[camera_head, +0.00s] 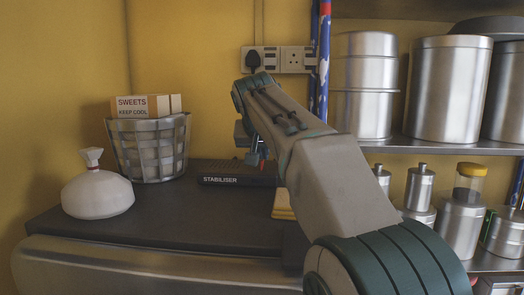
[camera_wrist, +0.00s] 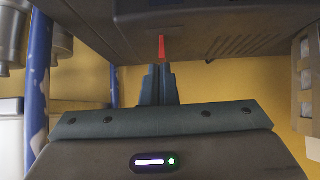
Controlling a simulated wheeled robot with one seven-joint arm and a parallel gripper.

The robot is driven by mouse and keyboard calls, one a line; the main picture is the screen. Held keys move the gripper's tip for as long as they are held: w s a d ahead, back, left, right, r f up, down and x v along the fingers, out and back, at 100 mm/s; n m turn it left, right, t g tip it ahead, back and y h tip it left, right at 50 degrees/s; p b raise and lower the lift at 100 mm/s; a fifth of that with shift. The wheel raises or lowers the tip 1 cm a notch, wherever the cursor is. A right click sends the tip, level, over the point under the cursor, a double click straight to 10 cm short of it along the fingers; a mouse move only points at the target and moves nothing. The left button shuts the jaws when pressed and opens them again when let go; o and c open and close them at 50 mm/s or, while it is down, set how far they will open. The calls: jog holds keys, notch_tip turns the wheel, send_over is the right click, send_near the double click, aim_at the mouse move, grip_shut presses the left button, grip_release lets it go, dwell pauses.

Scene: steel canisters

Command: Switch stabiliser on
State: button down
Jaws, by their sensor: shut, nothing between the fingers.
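The stabiliser (camera_head: 238,180) is a dark, low box with its name in white on the front, sitting on the dark worktop against the yellow wall. My arm hides its right part in the head view. In the wrist view, the stabiliser (camera_wrist: 215,25) fills the top, with vent slots at the right. A red piece (camera_wrist: 162,47), which looks like its switch, shows at its edge. My gripper (camera_wrist: 160,72) is shut and empty, its fingertips just below the red piece in the picture. I cannot tell whether they touch it, or its on or off position.
A woven metal basket (camera_head: 150,150) with a sweets box (camera_head: 140,106) and a white tied bag (camera_head: 97,190) stand at the left. Sockets (camera_head: 279,59) with a black plug are on the wall. Steel canisters (camera_head: 447,88) fill shelves at the right. The front worktop is clear.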

jog(key=shift+s+a, duration=0.1)
jog(key=shift+a, duration=0.05)
jog(key=shift+r+p, duration=0.6)
notch_tip(320, 180, up, 3)
jog(key=p, duration=0.3)
jog(key=shift+r, duration=0.15)
jog(key=b+v, duration=0.1)
jog(key=v, duration=0.8)
jog(key=shift+s+r, duration=0.2)
jog(key=shift+r, duration=0.05)
jog(key=shift+f, duration=0.1)
